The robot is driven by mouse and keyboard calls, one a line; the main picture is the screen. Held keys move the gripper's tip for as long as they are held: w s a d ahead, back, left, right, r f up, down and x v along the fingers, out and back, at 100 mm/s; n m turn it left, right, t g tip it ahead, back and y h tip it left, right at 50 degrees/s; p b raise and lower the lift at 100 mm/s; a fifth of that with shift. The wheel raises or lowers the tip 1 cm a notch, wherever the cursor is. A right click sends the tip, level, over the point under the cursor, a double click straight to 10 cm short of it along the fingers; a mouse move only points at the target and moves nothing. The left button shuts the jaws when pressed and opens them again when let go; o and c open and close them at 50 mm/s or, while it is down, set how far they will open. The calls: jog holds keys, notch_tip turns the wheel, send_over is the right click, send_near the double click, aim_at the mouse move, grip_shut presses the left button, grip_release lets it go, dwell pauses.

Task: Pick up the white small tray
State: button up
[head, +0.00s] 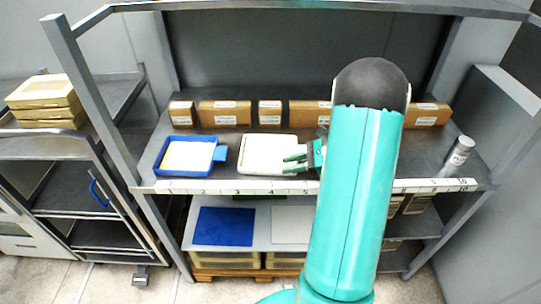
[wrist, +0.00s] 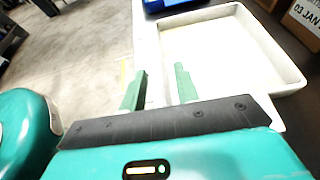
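The white small tray (head: 266,142) lies flat on the upper shelf, right of a blue tray. It is shallow, with a raised rim, and in the wrist view it (wrist: 275,60) fills the upper right. My gripper (head: 294,162) is at the tray's right end, coming from the right. Its two green fingers are apart, also in the wrist view (wrist: 157,80). One finger overlaps the tray in that view, and the other is over the shelf's front edge. I cannot tell whether they touch the tray. The tray's right end is partly hidden by my gripper.
The blue tray (head: 158,165) holds a cream-coloured slab. Several brown boxes (head: 225,114) line the shelf's back. A grey cylinder (head: 458,152) stands at the right end. The numbered strip (head: 220,187) marks the front edge. A blue mat (head: 224,227) lies on the lower shelf.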

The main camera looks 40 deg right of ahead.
aim_at(274, 170)
jog(key=x, duration=0.4)
jog(key=shift+w+a+f, duration=0.1)
jog(key=shift+a+f, duration=0.15)
jog(key=shift+f, duration=0.1)
grip_shut()
jog(key=shift+r, duration=0.2)
